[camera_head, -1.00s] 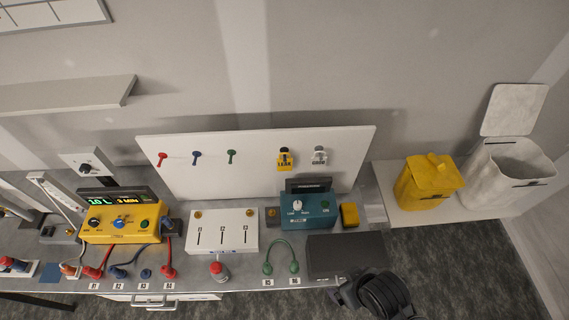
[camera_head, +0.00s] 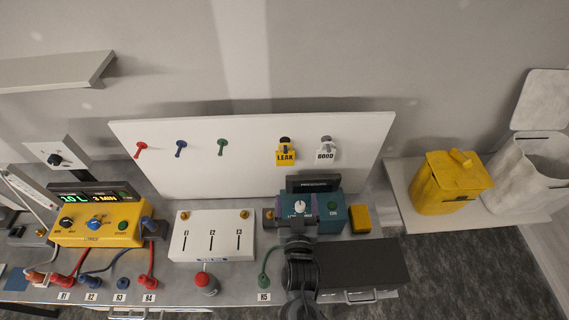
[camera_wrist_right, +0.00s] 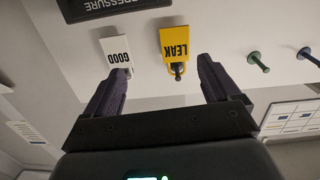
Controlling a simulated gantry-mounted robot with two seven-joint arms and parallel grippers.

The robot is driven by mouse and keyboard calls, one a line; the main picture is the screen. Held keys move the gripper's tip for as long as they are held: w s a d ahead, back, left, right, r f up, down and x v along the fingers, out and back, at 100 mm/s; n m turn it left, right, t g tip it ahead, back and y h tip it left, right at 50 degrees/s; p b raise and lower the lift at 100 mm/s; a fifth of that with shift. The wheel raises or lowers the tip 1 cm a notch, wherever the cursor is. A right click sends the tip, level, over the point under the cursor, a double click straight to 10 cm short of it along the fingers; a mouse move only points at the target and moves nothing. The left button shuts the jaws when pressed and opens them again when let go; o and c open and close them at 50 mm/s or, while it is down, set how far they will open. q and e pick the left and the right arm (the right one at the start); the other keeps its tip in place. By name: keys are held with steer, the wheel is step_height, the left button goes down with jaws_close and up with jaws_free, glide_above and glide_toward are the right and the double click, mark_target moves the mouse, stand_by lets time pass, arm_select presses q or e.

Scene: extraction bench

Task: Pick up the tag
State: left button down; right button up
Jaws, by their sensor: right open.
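Two tags hang on the white board (camera_head: 255,170): a yellow LEAK tag (camera_head: 285,154) and a white GOOD tag (camera_head: 325,150). In the right wrist view, upside down, the LEAK tag (camera_wrist_right: 174,46) lies between the finger directions and the GOOD tag (camera_wrist_right: 117,54) is beyond the left-hand finger's tip. My right gripper (camera_head: 298,228) is below the tags, in front of the teal box; its open fingers (camera_wrist_right: 162,72) hold nothing. My left gripper is not in view.
The teal box (camera_head: 318,215) and white E1–E3 box (camera_head: 212,236) stand below the board. Red, blue and green pegs (camera_head: 181,147) stick out left of the tags. A yellow bin (camera_head: 448,186) stands at right. Space directly before the tags looks clear.

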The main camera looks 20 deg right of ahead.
steer(key=w+a+r+b, duration=0.1)
steer(key=w+a, duration=0.1)
steer(key=t, duration=0.1)
glide_toward(285, 157)
steer(key=w, duration=0.2)
steer(key=shift+d+p+x, duration=0.2)
steer(key=shift+p+x, duration=0.25)
steer(key=shift+x, duration=0.95)
steer(key=shift+d+p+x, duration=0.15)
steer(key=shift+p+x, duration=0.3)
steer(key=shift+x, duration=0.9)
steer(key=shift+w+d, duration=0.1)
steer(key=shift+w, duration=0.1)
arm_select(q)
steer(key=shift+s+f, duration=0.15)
arm_select(e)
steer(key=c, duration=1.1)
